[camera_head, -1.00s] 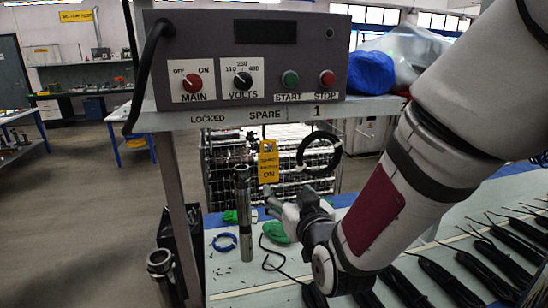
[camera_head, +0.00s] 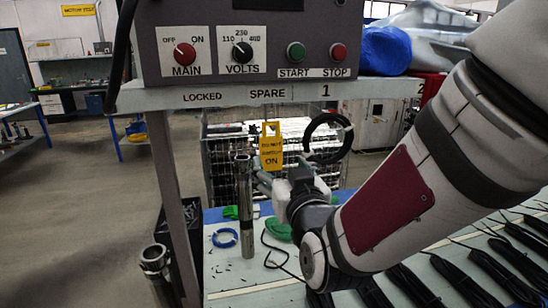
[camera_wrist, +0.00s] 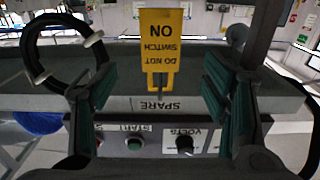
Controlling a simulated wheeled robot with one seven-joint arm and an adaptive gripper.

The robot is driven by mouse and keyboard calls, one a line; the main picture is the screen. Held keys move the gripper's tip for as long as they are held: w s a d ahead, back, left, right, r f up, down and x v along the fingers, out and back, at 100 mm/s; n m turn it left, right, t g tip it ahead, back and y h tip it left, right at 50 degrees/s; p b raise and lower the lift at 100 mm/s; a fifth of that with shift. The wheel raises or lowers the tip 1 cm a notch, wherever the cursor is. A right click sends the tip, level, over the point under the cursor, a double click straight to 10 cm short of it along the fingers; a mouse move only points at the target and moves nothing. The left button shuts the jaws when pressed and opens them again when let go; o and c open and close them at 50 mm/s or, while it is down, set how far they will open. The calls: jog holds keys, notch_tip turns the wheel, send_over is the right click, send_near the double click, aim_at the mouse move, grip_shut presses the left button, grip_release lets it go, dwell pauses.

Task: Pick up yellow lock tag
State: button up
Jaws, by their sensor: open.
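The yellow lock tag (camera_head: 271,149) hangs below the shelf edge, under the word SPARE. In the wrist view the tag (camera_wrist: 163,28) appears upside down, reading DO NOT SWITCH ON, at top centre. My gripper (camera_head: 268,182) is just below the tag in the head view. In the wrist view my gripper (camera_wrist: 160,85) is open, with one green-padded finger on each side of the tag's line. Nothing is between the fingers that I can see them touching. How far the tag is from the fingertips in depth is hard to tell.
The shelf (camera_head: 230,97) and control box (camera_head: 240,40) are above the tag. A black ring (camera_head: 327,138) hangs close to its right. A metal tube (camera_head: 244,205) stands upright to the left of my gripper. A wire crate (camera_head: 222,165) is behind.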

aim_at(271, 150)
jog(key=shift+w+a+f+b, duration=0.15)
jog(key=shift+w+b, duration=0.4)
jog(key=shift+b, duration=0.65)
jog(key=shift+w+a+b, duration=0.1)
jog(key=shift+b, duration=0.85)
jog(key=shift+r+p+x, duration=0.15)
jog(key=shift+p+x, duration=0.2)
jog(key=shift+x, duration=1.65)
jog(key=shift+r+p+x, duration=0.1)
jog(key=shift+p+x, duration=0.25)
jog(key=shift+x, duration=1.6)
jog(key=c, duration=1.3)
